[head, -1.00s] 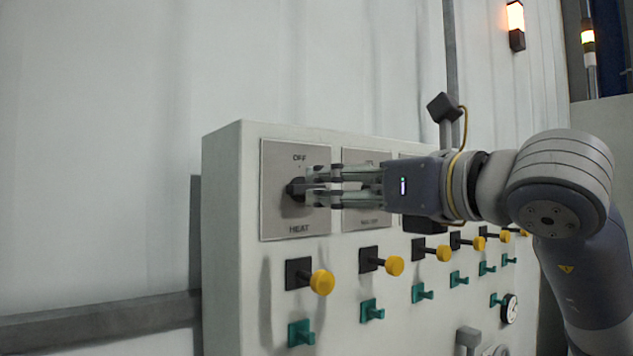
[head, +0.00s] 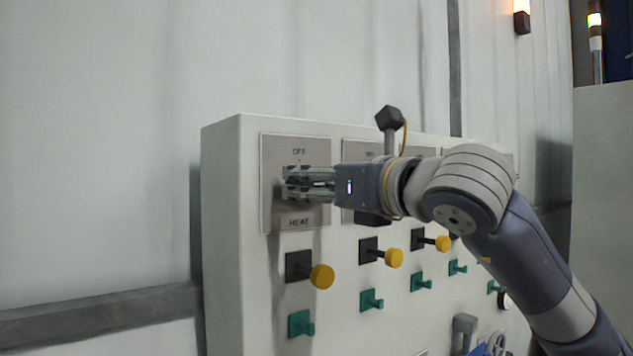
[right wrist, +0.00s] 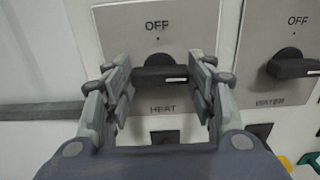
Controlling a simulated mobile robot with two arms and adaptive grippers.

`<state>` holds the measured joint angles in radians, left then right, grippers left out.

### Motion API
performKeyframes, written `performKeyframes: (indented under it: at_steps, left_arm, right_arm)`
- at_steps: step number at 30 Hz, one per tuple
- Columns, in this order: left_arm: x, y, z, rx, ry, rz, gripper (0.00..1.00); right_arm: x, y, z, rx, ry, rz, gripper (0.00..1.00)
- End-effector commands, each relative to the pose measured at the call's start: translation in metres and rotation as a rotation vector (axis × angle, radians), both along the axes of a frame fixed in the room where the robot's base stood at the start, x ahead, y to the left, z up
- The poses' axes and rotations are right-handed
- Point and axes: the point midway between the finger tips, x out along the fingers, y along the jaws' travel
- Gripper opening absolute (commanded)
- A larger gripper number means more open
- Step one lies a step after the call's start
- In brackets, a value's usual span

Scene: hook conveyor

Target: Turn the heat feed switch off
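The heat switch (right wrist: 160,75) is a black knob with a bar handle on a grey plate (right wrist: 180,25), marked OFF above and HEAT below. In the right wrist view its bar lies horizontal, with a white mark at its right end. My right gripper (head: 286,182) is at this knob; its fingers (right wrist: 160,80) stand apart, one at each end of the bar. I cannot tell whether they touch it. In the head view the fingers mostly hide the knob. My left gripper is not in view.
A water switch (right wrist: 292,67) sits to the right, its bar also horizontal. Below the plates are several yellow knobs (head: 321,277) and teal handles (head: 302,323) jutting from the white cabinet (head: 222,225). An orange lamp (head: 521,15) glows on the wall.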

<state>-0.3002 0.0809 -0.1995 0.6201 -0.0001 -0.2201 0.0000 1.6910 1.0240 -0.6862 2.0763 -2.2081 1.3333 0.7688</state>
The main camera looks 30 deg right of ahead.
Motion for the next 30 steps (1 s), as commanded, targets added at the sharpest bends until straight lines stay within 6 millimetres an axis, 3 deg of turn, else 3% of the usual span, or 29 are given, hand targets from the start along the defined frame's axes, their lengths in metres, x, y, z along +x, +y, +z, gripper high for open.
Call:
performKeyframes:
  at_steps: [14,30]
  left_arm:
    - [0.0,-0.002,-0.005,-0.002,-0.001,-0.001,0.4]
    - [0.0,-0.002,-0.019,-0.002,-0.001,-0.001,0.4]
  right_arm:
    - [0.0,0.0,-0.001,-0.076,-0.011,0.0,0.28]
    - [-0.001,0.002,-0.001,-0.531,-0.076,-0.001,0.28]
